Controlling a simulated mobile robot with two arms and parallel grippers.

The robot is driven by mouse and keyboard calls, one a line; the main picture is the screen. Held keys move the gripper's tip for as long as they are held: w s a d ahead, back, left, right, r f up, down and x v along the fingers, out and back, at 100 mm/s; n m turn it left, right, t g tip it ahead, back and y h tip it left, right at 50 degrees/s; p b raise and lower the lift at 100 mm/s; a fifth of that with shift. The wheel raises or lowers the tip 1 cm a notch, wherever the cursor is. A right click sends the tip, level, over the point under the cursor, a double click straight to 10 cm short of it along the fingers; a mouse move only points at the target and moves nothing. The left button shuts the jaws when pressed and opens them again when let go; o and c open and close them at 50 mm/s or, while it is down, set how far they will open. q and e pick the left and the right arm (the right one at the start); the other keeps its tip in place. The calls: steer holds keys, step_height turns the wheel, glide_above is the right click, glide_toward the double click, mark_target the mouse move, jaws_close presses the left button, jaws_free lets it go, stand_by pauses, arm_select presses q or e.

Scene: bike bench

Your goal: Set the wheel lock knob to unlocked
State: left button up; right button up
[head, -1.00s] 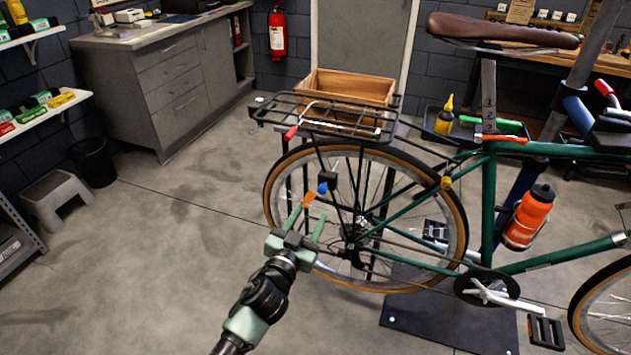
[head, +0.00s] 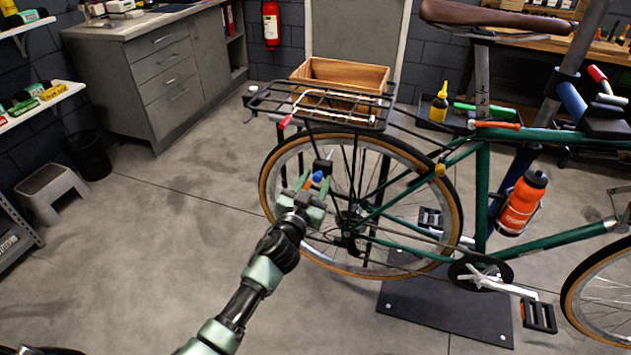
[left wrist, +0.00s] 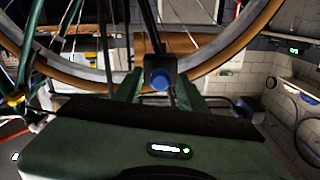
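The wheel lock shows as a small black box (head: 322,165) with a blue knob (head: 318,176), on the near side of the bike's rear wheel. A small orange piece (head: 309,183) shows just left of the knob in the head view. My left gripper (head: 313,184) is open at the knob, its green fingers apart. In the left wrist view the blue knob (left wrist: 160,79) shows between the two fingers, below the black box (left wrist: 158,66). I cannot tell whether the fingers touch the knob. My right gripper is out of view.
The green bike (head: 482,190) stands over a dark base plate (head: 440,308). A black rear rack (head: 318,108) with a red-tipped part is above the lock. A wooden crate (head: 345,73) stands behind the rack. The floor (head: 170,240) left of the wheel is clear.

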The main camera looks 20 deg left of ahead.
arm_select(q)
jaws_close()
stand_by(1.2)
